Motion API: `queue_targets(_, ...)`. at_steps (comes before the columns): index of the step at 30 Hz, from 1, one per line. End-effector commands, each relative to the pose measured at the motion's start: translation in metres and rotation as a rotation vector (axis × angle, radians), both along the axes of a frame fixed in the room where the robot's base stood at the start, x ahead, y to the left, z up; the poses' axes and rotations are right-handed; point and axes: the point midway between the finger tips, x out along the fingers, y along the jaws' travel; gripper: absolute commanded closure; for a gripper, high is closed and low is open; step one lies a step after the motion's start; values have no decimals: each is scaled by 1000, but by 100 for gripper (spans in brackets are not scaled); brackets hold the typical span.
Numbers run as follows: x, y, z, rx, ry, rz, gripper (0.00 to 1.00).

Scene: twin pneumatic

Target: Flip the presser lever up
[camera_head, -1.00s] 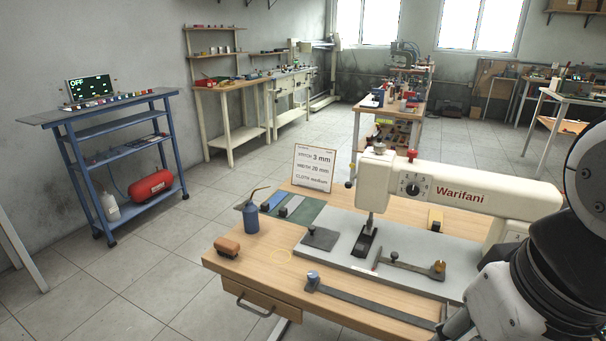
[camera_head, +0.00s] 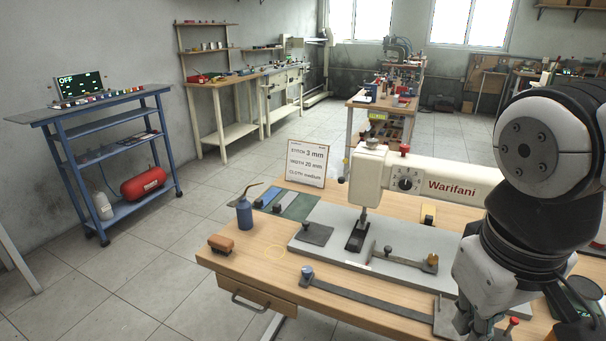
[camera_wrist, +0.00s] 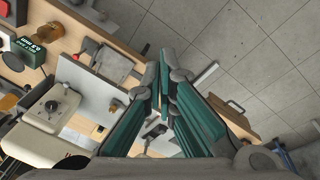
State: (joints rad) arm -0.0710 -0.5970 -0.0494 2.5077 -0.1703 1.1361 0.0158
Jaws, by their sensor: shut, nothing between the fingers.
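The white Warifani sewing machine (camera_head: 440,180) stands on a grey plate on the wooden table. Its needle bar and dark presser foot (camera_head: 357,236) stand over the plate at the left end of the arm. I cannot make out for sure which part is the presser lever. The machine also shows at the lower left of the wrist view (camera_wrist: 35,132). My gripper (camera_wrist: 165,78) is shut and empty, with its teal-padded fingers together, apart from the machine.
A flat bar with a knob (camera_head: 365,300) lies along the table's front edge. A blue oil can (camera_head: 244,216), a brown block (camera_head: 220,243) and a settings card (camera_head: 305,160) stand left of the machine. A smaller bar (camera_head: 405,258) lies on the plate. Floor left of the table is clear.

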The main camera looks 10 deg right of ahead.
Motion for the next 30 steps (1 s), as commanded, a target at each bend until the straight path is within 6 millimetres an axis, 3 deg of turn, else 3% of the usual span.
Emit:
queue_targets(11,55,-56,-10,-346,257,179,100)
queue_targets(18,104,-80,-14,-595,383,314,100)
queue_targets(24,153,-89,-17,-816,466,442,100)
queue_targets(30,207,-85,-24,-1050,525,582,100)
